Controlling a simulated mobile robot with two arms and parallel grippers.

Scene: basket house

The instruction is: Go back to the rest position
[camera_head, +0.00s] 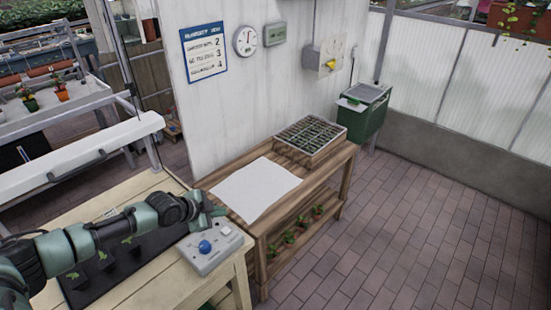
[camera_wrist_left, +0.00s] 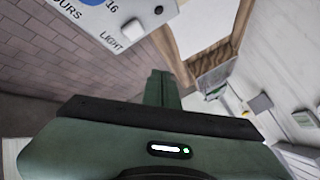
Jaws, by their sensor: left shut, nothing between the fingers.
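My left arm reaches in from the left in the head view, over a pale wooden bench (camera_head: 185,292). My left gripper (camera_head: 217,209) is shut and empty, above the back edge of a grey control box (camera_head: 222,254) with a blue knob (camera_head: 205,247). In the left wrist view the shut fingers (camera_wrist_left: 162,88) point away from the camera, and the control box (camera_wrist_left: 125,22), with the words HOURS and LIGHT, shows at the upper left. I cannot tell whether the fingers touch the box. My right gripper is not in view.
A black mat (camera_head: 122,272) with small seedlings lies under my left arm. A brown table (camera_head: 268,225) beyond holds a white sheet (camera_head: 255,190) and a seedling tray (camera_head: 311,137). A white wall (camera_head: 285,85) stands behind. The brick floor (camera_head: 430,240) at right is clear.

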